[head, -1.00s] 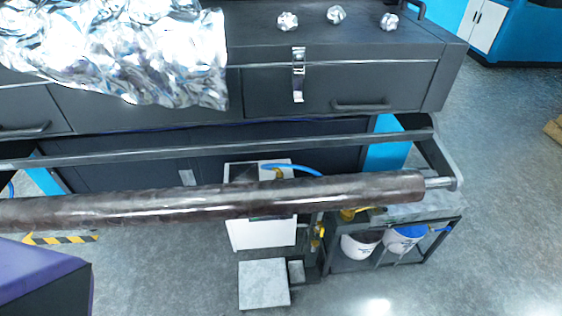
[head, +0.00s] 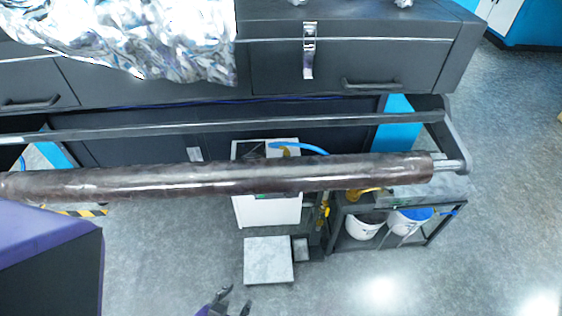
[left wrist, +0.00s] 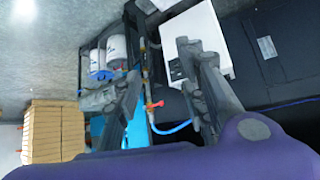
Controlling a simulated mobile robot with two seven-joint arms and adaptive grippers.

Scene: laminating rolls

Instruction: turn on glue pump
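A white box (head: 268,209) with a blue hose (head: 305,148) at its top stands under the machine, partly hidden behind the dark roll; it may be the glue pump, but I cannot be sure. The box (left wrist: 204,38) also shows in the left wrist view, with the blue hose (left wrist: 174,128) and a small red handle (left wrist: 156,104) beside it. My left gripper (head: 236,298) is at the bottom of the head view, in front of the grey floor block and apart from the box. In the left wrist view its fingers (left wrist: 159,60) are spread and empty. My right gripper is not in view.
The long dark roll (head: 210,179) crosses in front of the box. A dark rack (head: 428,238) with white buckets (head: 408,220) stands to the right. A grey block (head: 268,260) lies on the floor. Stacked cardboard (left wrist: 55,131) shows in the left wrist view. The floor at right is clear.

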